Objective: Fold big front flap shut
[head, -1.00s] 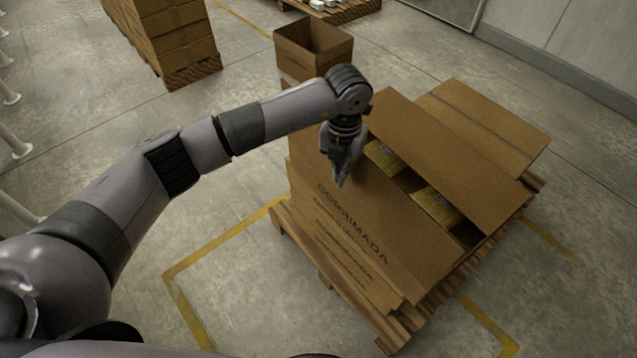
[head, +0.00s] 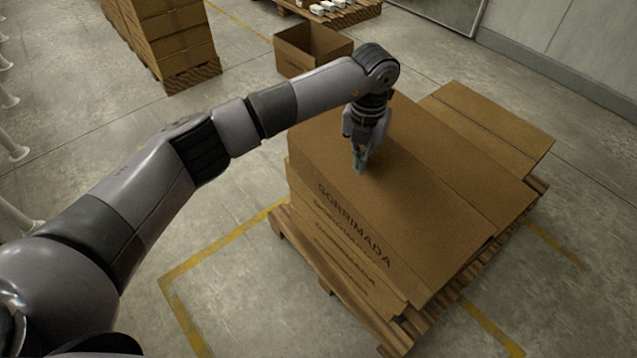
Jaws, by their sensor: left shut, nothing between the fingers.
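The big front flap (head: 335,165) of the cardboard box lies folded down over the top of the box, its outer edge up against the far flap (head: 455,160). The contents of the box are hidden under the flaps. My right gripper is not in view.
The box stands on a wooden pallet (head: 335,283), with another closed carton (head: 495,118) behind it. An open empty carton (head: 297,50) stands on the floor beyond my arm. Stacked cartons (head: 170,45) are at the upper left. Yellow lines mark the floor.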

